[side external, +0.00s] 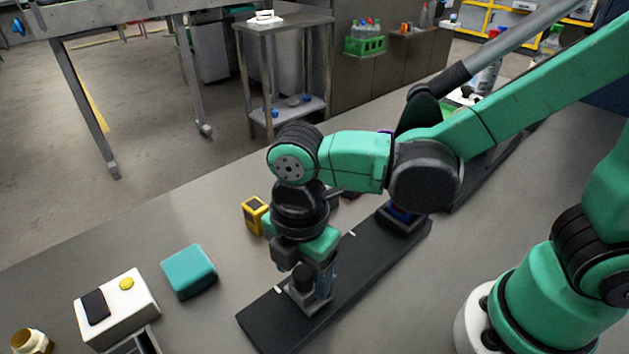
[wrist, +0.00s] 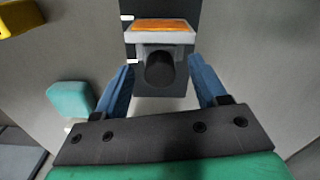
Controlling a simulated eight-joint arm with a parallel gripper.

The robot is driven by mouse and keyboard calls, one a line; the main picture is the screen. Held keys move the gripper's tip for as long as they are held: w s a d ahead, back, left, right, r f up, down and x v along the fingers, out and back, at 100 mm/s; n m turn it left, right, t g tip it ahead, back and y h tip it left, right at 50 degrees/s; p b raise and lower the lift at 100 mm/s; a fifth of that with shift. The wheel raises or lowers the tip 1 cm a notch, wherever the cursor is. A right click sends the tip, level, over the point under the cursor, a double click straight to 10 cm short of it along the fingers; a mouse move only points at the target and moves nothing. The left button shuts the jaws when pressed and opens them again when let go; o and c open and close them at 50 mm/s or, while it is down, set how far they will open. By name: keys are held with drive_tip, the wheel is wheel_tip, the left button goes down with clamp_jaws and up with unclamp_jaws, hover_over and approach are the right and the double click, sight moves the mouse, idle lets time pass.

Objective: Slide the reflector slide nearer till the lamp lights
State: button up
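The reflector slide (side external: 311,302) is a grey block with a black knob on the dark rail (side external: 365,265), at its front-left part. In the wrist view the slide shows an orange reflector face (wrist: 162,27) and the round black knob (wrist: 160,70). My gripper (side external: 306,279) is down over the slide. Its blue fingers stand on either side of the knob in the wrist view (wrist: 160,76), with gaps visible, so it is open and holds nothing. A white box (side external: 135,312) carries a yellow dome (side external: 127,284), possibly the lamp; I cannot tell whether it is lit.
A dark blue-black unit (side external: 402,218) sits at the rail's far end. A teal block (side external: 189,271) and a yellow device (side external: 255,215) stand left of the rail. A brass-coloured part (side external: 31,341) is at lower left. Bare table lies between them.

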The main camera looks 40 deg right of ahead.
sight(302, 272)
drive_tip(key=shift+r, duration=2.8)
drive_tip(key=w+d+m+t, duration=0.1)
drive_tip(key=d+m+t, duration=0.2)
drive_tip(key=d+m, duration=0.5)
drive_tip(key=w+d+r+m+t, duration=0.1)
drive_tip(key=w+d+m+t, duration=0.1)
drive_tip(key=d+m+t, duration=0.2)
drive_tip(key=d+m, duration=0.3)
drive_tip(key=m, duration=0.5)
drive_tip(key=shift+d+r, duration=0.2)
drive_tip(key=shift+d, duration=0.2)
drive_tip(key=shift+w, duration=0.1)
